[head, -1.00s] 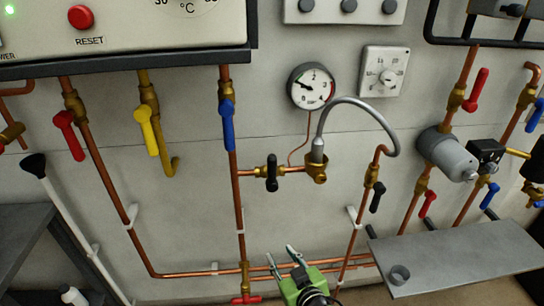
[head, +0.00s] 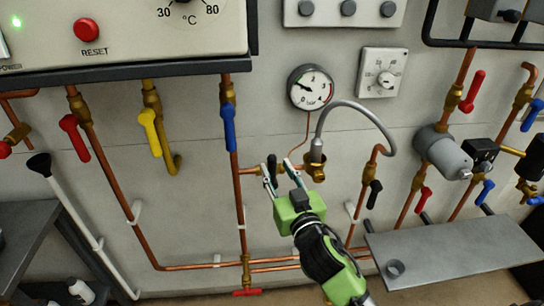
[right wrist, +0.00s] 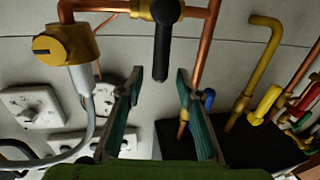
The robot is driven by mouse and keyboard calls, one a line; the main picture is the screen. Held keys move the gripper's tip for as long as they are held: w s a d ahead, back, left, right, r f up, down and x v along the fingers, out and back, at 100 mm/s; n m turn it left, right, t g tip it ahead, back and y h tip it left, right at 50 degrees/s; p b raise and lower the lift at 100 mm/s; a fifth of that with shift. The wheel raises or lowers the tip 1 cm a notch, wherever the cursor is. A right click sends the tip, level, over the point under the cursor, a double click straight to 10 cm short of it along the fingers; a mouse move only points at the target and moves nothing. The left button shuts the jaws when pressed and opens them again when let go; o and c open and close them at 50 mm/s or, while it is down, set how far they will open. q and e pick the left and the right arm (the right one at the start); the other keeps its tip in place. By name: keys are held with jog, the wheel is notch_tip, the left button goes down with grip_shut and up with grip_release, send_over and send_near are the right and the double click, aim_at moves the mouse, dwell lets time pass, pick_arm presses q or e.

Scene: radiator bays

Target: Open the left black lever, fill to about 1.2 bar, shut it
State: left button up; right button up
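The left black lever (head: 272,161) sits on the horizontal copper branch left of the brass fitting (head: 316,170) and stands crosswise to the pipe. In the right wrist view the black lever (right wrist: 163,48) lies ahead of and between the two fingertips, with a gap on both sides. My right gripper (head: 277,166) is open and empty in front of it, partly covering it; its teal fingers (right wrist: 161,80) show in the wrist view. The round pressure gauge (head: 311,87) has its needle pointing left and slightly up, in the low part of its scale. My left gripper is not in view.
A grey hose (head: 372,112) arches from the brass fitting. A second black lever (head: 374,194) hangs to its right. A blue lever (head: 229,128) and yellow lever (head: 150,132) are left. A grey shelf (head: 455,252) juts out at lower right.

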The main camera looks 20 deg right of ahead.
aim_at(273, 164)
jog(key=shift+w+d+p, duration=0.15)
jog(key=shift+w+p, duration=0.2)
jog(key=shift+w, duration=1.85)
jog(key=shift+c, duration=0.5)
grip_shut()
